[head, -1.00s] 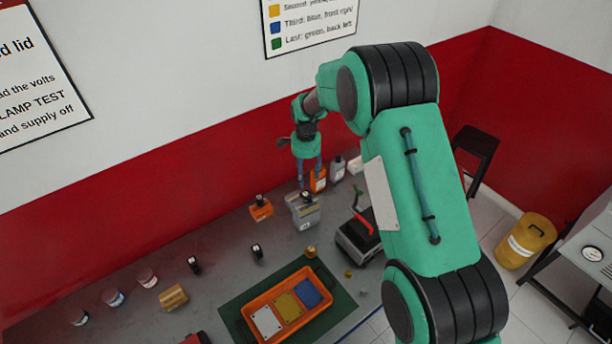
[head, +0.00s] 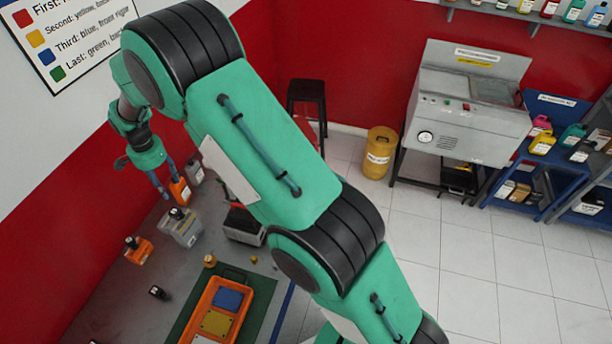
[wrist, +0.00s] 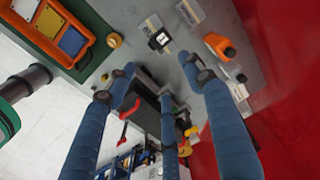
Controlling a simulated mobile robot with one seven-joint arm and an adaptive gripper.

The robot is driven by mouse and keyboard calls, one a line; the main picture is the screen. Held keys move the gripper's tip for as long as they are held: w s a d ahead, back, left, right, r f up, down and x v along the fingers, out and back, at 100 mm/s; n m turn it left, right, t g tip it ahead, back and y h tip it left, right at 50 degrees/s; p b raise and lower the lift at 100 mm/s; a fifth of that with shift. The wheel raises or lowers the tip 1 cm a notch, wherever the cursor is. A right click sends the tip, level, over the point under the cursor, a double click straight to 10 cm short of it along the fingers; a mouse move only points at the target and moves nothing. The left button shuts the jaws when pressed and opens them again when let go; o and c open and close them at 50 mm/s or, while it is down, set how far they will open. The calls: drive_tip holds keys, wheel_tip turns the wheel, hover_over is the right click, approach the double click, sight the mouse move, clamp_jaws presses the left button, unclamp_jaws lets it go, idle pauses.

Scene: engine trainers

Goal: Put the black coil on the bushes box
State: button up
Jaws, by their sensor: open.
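Several small dark parts are in the head view: a black piece lying alone on the grey bench (head: 158,292), one on a small orange block (head: 139,252) and one on a grey block (head: 183,231). I cannot tell which is the black coil. I cannot make out a box marked bushes. My gripper (head: 162,186) hangs over the back of the bench beside an orange bottle (head: 179,191). Its blue fingers are apart and empty in the wrist view (wrist: 158,72), where a black piece with a white face (wrist: 160,39) shows beyond them.
An orange tray (head: 206,297) with blue, yellow and white inserts sits on a green mat (head: 262,290). A small brass part (head: 210,261) is beside it. A dark device (head: 243,226) stands near the bench edge. A red wall (head: 45,255) closes the back.

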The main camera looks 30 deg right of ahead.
drive_tip(key=s+d+r+n+t, duration=0.1)
drive_tip(key=s+d+r, duration=0.45)
drive_tip(key=r, duration=0.35)
drive_tip(key=s+d+r+n+t, duration=0.1)
drive_tip(key=s+d+r+n, duration=0.1)
drive_tip(key=s+d+r, duration=0.6)
drive_tip(key=s+d+r+n+t, duration=0.1)
drive_tip(key=s+d+r, duration=0.1)
drive_tip(key=d+r, duration=0.65)
drive_tip(key=s+d+r+n, duration=0.1)
drive_tip(key=s+d+r, duration=0.1)
drive_tip(key=s, duration=0.8)
drive_tip(key=s+d+r+n+t, duration=0.1)
drive_tip(key=s+d+r+n, duration=0.1)
drive_tip(key=s, duration=0.7)
drive_tip(key=s+d+r+n+t, duration=0.1)
drive_tip(key=s+d+r, duration=0.2)
drive_tip(key=s+d, duration=0.3)
drive_tip(key=s, duration=0.4)
drive_tip(key=shift+s+r+n, duration=0.15)
drive_tip(key=shift+s+n, duration=0.15)
wheel_tip(320, 180, down, 18)
drive_tip(key=b, duration=1.8)
drive_tip(key=shift+f+b, duration=0.25)
drive_tip(key=shift+b, duration=0.1)
